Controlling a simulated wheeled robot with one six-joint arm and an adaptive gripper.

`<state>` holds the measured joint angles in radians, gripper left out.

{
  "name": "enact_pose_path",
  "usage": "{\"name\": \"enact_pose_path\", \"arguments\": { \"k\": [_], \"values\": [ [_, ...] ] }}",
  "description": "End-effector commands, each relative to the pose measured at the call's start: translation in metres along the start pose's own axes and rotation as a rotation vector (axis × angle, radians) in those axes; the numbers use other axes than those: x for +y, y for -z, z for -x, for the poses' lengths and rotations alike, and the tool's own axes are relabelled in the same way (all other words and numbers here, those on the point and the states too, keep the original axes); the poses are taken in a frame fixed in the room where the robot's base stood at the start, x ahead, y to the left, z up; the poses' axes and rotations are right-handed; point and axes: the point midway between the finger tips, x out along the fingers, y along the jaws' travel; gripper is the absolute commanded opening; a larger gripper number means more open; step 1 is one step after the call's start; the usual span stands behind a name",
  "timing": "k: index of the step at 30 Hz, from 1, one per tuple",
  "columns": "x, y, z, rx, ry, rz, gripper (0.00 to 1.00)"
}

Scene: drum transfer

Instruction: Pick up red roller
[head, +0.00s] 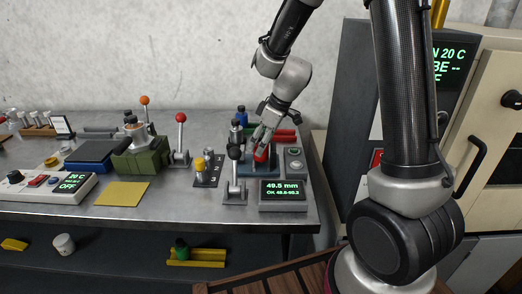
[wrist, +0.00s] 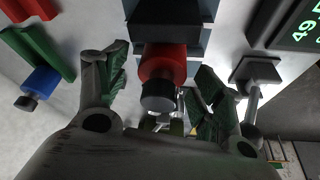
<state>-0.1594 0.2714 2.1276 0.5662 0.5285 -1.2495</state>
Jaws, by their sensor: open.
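The red roller (head: 262,154) is in a blue-grey fixture (head: 251,169) on the bench, behind the gauge with the green display. In the wrist view the red roller (wrist: 165,62) shows its red body and a dark end knob facing me. My gripper (head: 264,138) is at the roller from above, covering part of it in the head view. In the wrist view my gripper (wrist: 160,78) is open, with one finger on each side of the roller. Gaps show between the fingers and the roller. The roller's far end is hidden by the fixture.
The gauge (head: 283,195) reads 49.5 mm. A black-knobbed lever (head: 235,180) stands close left of the fixture, and a grey button box (head: 293,162) to its right. Blue-bodied rollers (head: 236,131) and a red rack (head: 285,135) are behind. A yellow mat (head: 122,193) lies left.

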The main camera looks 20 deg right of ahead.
Motion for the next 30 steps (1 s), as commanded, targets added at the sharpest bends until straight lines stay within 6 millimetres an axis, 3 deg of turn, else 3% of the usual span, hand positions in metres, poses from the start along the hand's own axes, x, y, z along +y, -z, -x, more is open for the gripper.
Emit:
{"name": "enact_pose_path", "arguments": {
  "k": [3, 14, 23, 30],
  "values": [
    [0.000, 0.000, 0.000, 0.000, 0.000, 0.000, 0.68],
    [0.000, 0.000, 0.001, 0.001, 0.000, 0.000, 0.03],
    [0.000, 0.005, 0.011, 0.003, -0.001, 0.002, 0.03],
    [0.000, 0.024, 0.056, 0.005, -0.003, 0.003, 0.03]
  ]
}}
